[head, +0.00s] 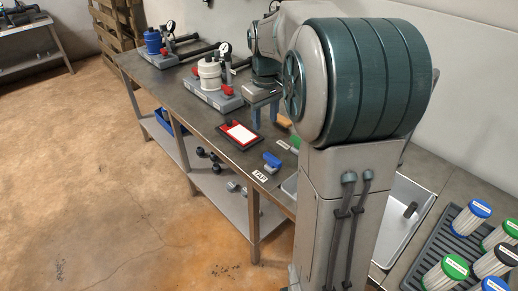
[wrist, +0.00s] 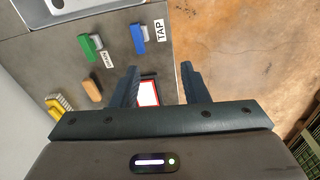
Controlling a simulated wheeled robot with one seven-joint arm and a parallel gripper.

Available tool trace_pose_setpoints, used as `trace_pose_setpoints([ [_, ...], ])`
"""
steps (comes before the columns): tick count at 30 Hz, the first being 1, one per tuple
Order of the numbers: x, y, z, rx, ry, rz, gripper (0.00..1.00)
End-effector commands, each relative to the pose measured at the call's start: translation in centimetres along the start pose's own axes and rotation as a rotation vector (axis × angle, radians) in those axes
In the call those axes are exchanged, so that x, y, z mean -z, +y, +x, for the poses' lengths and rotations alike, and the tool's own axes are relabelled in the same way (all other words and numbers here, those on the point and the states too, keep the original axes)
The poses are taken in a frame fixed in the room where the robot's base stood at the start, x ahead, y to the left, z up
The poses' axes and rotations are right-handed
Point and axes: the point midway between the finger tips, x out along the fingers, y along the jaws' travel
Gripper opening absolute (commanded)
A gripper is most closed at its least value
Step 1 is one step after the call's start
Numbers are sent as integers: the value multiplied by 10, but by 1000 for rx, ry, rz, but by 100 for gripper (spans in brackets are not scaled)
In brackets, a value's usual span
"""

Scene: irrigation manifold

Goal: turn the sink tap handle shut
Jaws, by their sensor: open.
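The blue handle beside the TAP label lies on the bench in the head view (head: 272,160). It also shows at the top of the wrist view (wrist: 138,38), with a pale part at its side. A green handle (wrist: 90,46) with its own label is left of it. My gripper (wrist: 159,70) is open and empty, its two dark fingers apart from both handles. In the head view my gripper (head: 262,117) points down over the bench near a red-framed tray with a white middle (head: 239,134), which partly shows between the fingers.
The sink basin (head: 403,220) is partly hidden behind my body. An orange block (wrist: 92,88) and a yellow brush-like thing (wrist: 58,105) lie nearby. Gauge stands with a white canister (head: 209,73) and a blue canister (head: 153,41) are farther along. Filter cartridges (head: 470,218) stand right.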

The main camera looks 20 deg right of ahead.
Motion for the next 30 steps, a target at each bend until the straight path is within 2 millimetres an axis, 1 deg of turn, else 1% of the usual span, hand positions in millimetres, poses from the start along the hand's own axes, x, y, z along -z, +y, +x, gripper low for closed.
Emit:
trace_pose_setpoints([
  [1,8,14,26,10,-18,-12,41],
  [3,17,30,42,20,-34,-33,41],
  [6,26,47,58,32,-50,-57,41],
  [9,30,57,68,41,-60,-72,41],
  [14,32,62,78,46,-65,-81,41],
  [17,31,61,91,47,-67,-82,41],
  [27,26,57,162,47,-68,-80,41],
  [30,25,57,180,46,-66,-80,41],
])
